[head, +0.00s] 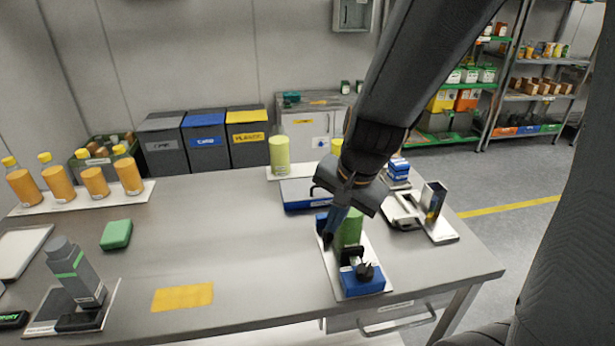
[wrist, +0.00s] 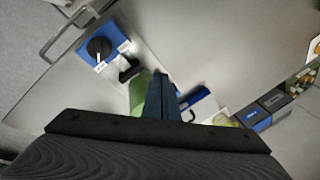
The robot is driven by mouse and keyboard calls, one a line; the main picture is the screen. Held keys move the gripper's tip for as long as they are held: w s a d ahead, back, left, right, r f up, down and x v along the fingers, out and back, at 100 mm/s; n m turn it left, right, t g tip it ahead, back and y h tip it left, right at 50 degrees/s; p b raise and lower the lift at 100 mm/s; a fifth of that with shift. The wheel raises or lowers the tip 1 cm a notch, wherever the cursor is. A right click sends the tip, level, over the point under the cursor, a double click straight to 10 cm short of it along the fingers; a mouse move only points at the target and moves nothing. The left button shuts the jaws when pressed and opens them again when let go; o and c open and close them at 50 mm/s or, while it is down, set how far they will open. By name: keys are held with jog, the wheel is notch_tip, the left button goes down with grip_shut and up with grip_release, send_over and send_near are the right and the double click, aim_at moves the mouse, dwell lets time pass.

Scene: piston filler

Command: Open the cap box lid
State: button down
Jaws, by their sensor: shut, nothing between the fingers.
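My gripper (head: 331,232) is shut and empty, pointing down beside the green cylinder at the table's right. Its dark fingers (wrist: 160,95) are together in the wrist view. A flat blue box with a pale top (head: 303,193), perhaps the cap box, lies behind my gripper, partly hidden by it. In the wrist view a blue edge (wrist: 194,97) with a pale top shows right of the fingers, apparently the same box. I cannot tell whether its lid is open. The green cylinder (head: 349,229) stands on a white plate and also shows left of the fingers (wrist: 139,92).
A blue unit with a black knob (head: 363,281) sits at the plate's front. A white stand with a dark upright holder (head: 433,203) is on the right.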

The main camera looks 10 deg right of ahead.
jog(key=w+m+t+b, duration=0.2)
jog(key=w+m+t, duration=0.1)
jog(key=w+m, duration=0.8)
jog(key=m+t+h+b, duration=0.1)
jog(key=m+b, duration=0.1)
jog(key=m, duration=1.4)
send_near(318, 195)
jog(key=b+x, duration=0.5)
jog(key=b, duration=0.1)
jog(key=shift+a, duration=0.1)
jog(key=shift+r, duration=0.2)
